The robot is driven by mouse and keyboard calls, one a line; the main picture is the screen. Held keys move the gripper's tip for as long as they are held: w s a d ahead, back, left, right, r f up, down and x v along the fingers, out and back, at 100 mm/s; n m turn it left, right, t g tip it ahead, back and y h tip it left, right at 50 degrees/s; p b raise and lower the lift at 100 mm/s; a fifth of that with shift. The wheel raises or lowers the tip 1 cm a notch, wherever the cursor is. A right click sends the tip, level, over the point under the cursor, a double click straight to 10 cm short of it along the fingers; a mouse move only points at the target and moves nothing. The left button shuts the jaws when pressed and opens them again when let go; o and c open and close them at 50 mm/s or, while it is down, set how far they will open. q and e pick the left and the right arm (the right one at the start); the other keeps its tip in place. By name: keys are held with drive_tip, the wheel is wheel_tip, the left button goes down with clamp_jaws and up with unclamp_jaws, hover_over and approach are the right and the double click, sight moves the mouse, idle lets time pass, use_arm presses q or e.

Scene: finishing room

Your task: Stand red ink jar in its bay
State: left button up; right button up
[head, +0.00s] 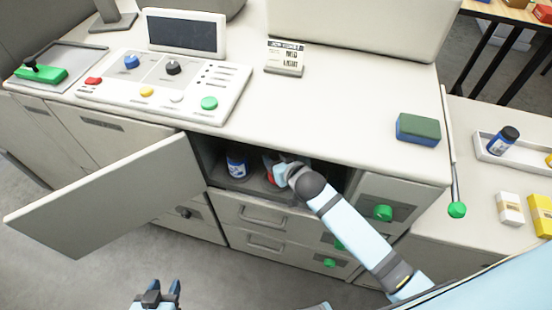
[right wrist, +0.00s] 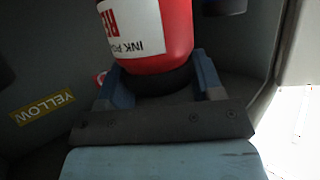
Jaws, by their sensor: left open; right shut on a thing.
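The red ink jar (right wrist: 172,30) has a white label and a dark end. My right gripper (right wrist: 158,82) is shut on that dark end, one finger on each side. In the head view my right gripper (head: 282,172) reaches inside the open cabinet compartment, and only a sliver of the red jar (head: 268,161) shows beside it. A yellow sign reading YELLOW (right wrist: 42,108) is on a surface inside the compartment. A red bay sign is not readable, and whether the jar touches the floor cannot be told. My left gripper (head: 157,294) is open and empty, low in front of the cabinet.
A blue jar (head: 236,166) stands in the compartment, left of my right gripper. The cabinet door (head: 110,200) hangs open to the left. Drawers (head: 262,215) lie below. Another dark-capped blue jar (head: 501,141) lies in a tray at the right.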

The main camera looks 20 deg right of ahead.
drive_tip(key=shift+w+a, duration=0.15)
drive_tip(key=shift+w, duration=0.7)
wheel_tip(320, 180, down, 3)
drive_tip(key=shift+f, duration=0.2)
drive_tip(key=shift+f, duration=0.2)
drive_tip(key=o, duration=1.5)
drive_tip(key=shift+s, duration=0.1)
drive_tip(key=shift+c, duration=0.2)
drive_tip(key=shift+r, duration=0.1)
